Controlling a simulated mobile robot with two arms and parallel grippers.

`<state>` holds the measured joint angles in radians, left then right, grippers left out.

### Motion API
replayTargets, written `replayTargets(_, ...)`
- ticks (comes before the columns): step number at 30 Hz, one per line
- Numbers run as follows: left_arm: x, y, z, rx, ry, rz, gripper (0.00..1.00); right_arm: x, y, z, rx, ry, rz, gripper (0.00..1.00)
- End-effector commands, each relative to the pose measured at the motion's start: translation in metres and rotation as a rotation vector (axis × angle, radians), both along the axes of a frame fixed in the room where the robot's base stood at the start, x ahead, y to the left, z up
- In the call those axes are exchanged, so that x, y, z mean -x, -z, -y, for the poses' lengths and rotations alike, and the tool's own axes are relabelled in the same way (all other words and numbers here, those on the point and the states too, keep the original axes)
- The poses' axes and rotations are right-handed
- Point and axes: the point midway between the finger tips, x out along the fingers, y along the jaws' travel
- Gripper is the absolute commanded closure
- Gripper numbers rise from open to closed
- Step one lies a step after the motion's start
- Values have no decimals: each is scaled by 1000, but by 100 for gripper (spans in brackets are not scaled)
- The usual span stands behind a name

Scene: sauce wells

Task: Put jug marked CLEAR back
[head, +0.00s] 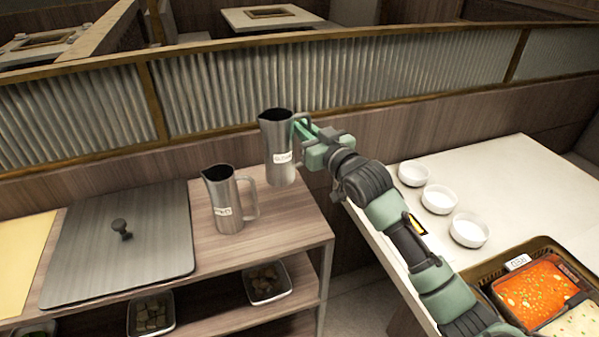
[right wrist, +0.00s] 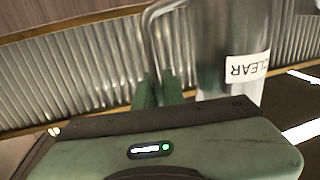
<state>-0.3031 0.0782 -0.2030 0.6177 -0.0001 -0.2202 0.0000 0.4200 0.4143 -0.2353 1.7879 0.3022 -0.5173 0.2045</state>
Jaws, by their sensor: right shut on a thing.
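The steel jug marked CLEAR (head: 277,138) is upright at the back right of the wooden shelf unit's top (head: 275,222). I cannot tell whether its base touches the top or hangs just above it. My right gripper (head: 303,136) is shut on its handle from the right. In the right wrist view the jug (right wrist: 212,50) shows its CLEAR label upside down, beside my gripper's fingers (right wrist: 160,92). A second steel jug (head: 224,196), its label only partly readable, stands on the top to the front left. My left gripper is out of view.
A flat grey lid with a knob (head: 150,225) covers the left of the top. A corrugated partition (head: 380,95) runs behind. White bowls (head: 468,230) and a basket with a red-orange tray (head: 540,292) are on the right-hand counter (head: 530,175).

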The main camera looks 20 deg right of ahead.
Motion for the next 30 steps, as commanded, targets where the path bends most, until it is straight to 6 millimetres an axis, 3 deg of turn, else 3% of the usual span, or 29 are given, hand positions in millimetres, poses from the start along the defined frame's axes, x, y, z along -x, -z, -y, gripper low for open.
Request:
replayTargets(3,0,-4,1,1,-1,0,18,0,33,0,-1,0,-4,100)
replayTargets(9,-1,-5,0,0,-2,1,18,0,68,0,-1,0,0,100)
replayTargets(14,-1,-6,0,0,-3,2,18,0,80,0,-1,0,1,100)
replayTargets(21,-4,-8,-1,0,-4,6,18,0,113,-1,-1,0,2,100)
replayTargets(30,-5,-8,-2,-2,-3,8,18,0,117,0,-1,0,4,100)
